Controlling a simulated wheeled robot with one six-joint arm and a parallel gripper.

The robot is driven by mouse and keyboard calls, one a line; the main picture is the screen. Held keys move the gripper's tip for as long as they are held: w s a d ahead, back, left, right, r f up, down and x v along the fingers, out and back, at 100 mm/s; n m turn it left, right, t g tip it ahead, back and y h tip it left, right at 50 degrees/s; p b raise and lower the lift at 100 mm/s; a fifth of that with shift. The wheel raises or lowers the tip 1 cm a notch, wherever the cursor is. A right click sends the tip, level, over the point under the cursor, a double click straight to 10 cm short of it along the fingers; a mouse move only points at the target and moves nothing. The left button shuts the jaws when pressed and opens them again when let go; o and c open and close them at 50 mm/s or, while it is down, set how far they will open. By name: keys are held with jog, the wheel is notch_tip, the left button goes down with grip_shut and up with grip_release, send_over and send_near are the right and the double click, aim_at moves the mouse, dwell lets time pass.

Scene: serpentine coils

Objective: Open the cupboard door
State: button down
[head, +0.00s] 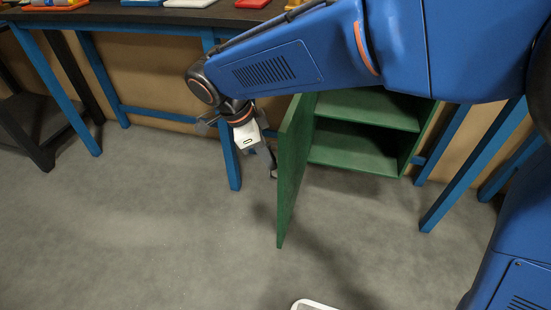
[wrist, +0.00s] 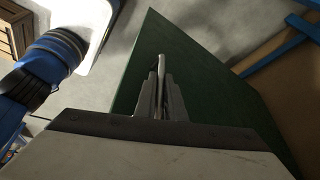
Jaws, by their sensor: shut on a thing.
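The green cupboard (head: 362,172) stands under the workbench, and its inside with a shelf shows in the head view. Its green door (head: 292,165) is swung wide open toward the front. In the wrist view the door's outer face (wrist: 205,85) fills the middle. My gripper (head: 271,172) is at the door's outer face, left of the door in the head view. In the wrist view my gripper (wrist: 161,98) is shut on the pale door handle (wrist: 161,65). Part of the handle is hidden between the fingers.
A dark-topped workbench (head: 150,14) with blue legs holds coloured trays above the cupboard. A dark stand (head: 35,125) is at the far left. Grey floor (head: 130,220) is clear left of the door. A wooden crate (wrist: 14,32) shows in the wrist view.

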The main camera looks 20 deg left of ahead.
jog(key=shift+w, duration=0.1)
jog(key=c, duration=1.8)
grip_release()
jog(key=shift+c, duration=0.2)
jog(key=v, duration=1.7)
jog(key=shift+r, duration=0.2)
